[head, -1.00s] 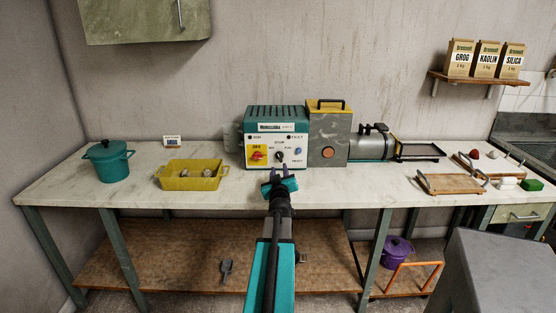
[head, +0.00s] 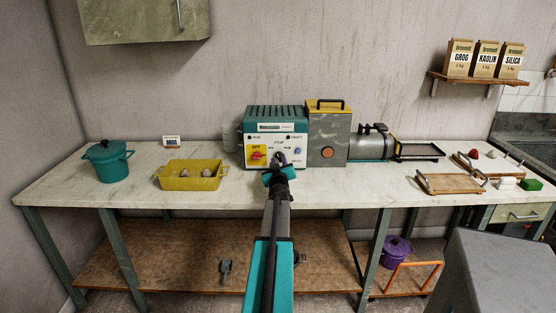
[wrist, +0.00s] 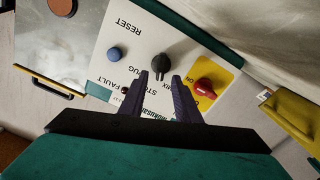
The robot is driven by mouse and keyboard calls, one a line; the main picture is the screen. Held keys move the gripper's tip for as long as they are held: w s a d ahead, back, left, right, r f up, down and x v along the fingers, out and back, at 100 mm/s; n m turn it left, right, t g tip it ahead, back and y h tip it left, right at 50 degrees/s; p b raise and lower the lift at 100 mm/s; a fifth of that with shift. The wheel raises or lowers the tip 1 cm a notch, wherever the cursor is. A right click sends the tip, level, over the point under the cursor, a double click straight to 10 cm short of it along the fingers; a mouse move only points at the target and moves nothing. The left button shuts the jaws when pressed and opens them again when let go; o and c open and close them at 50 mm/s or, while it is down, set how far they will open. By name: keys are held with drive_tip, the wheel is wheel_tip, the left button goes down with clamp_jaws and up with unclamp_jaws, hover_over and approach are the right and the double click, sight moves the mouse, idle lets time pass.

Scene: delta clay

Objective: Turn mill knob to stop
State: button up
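The mill's control box (head: 274,125) stands on the bench with a white panel and teal casing. Its black knob (wrist: 160,64) shows upside down in the wrist view, among the STOP, MIX and PUG labels. My gripper (wrist: 164,76) is open, its two dark fingers reaching over the panel, one on either side of the knob's lower part. I cannot tell whether they touch it. The knob's narrow grip appears to point down between the fingers, towards the STOP lettering. In the head view my gripper (head: 279,161) is in front of the panel and mostly hides the knob.
A red switch (wrist: 204,87) on a yellow plate sits beside the knob; a blue RESET button (wrist: 114,54) is on its other side. A yellow tray (head: 190,180) and teal pot (head: 108,160) stand left on the bench. The mill's grey body (head: 330,138) is to the right.

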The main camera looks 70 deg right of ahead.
sight(279, 157)
drive_tip(key=shift+x, duration=1.3)
clamp_jaws()
